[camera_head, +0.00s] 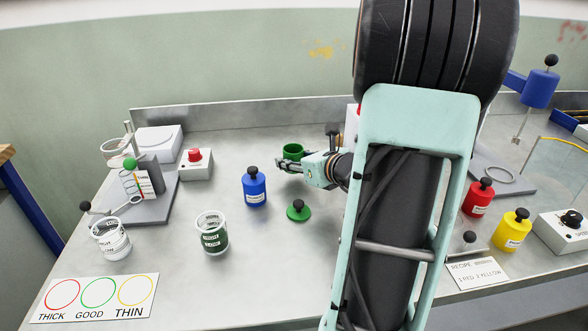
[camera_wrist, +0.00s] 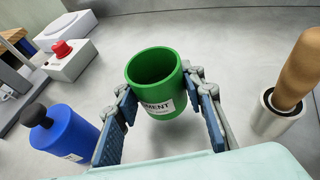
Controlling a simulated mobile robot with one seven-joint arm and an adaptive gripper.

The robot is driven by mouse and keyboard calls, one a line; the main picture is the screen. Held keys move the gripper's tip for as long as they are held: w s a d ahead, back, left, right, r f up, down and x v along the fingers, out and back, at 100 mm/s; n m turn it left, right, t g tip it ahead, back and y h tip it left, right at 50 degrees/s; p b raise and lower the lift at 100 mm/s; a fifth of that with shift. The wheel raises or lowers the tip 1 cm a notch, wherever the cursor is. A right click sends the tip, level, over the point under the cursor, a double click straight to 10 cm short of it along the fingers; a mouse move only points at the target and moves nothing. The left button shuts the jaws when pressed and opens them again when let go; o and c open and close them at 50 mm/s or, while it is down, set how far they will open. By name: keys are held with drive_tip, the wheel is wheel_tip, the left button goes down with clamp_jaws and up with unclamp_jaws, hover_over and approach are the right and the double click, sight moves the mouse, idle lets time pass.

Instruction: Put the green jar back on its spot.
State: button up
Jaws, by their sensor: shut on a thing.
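The green jar (camera_head: 293,152) is open-topped and upright, with a white label ending in "MENT" in the wrist view (camera_wrist: 155,85). My gripper (camera_head: 287,163) is shut on the jar; in the wrist view its blue-padded fingers (camera_wrist: 160,112) stand on either side of it. Whether the jar touches the table is hard to tell. Its green lid (camera_head: 298,211), with a black knob, lies on the table in front of the gripper. I cannot make out a marked spot for the jar; my arm hides part of the table.
A blue bottle (camera_head: 254,187) stands left of the lid, with a dark-green labelled cup (camera_head: 212,233) nearer. A red-button box (camera_head: 195,164) is behind left. Red (camera_head: 478,197) and yellow (camera_head: 511,230) bottles stand right of my arm. A wooden-handled tool (camera_wrist: 285,95) stands right of the jar.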

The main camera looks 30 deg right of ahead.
drive_tip(key=shift+f+b, duration=0.65)
drive_tip(key=shift+f, duration=0.65)
drive_tip(key=shift+f, duration=0.2)
drive_tip(key=o, duration=1.1)
drive_tip(key=shift+r, duration=0.1)
drive_tip(key=shift+r, duration=0.2)
drive_tip(key=p+v, duration=0.2)
drive_tip(key=v, duration=1)
drive_tip(key=shift+p, duration=0.3)
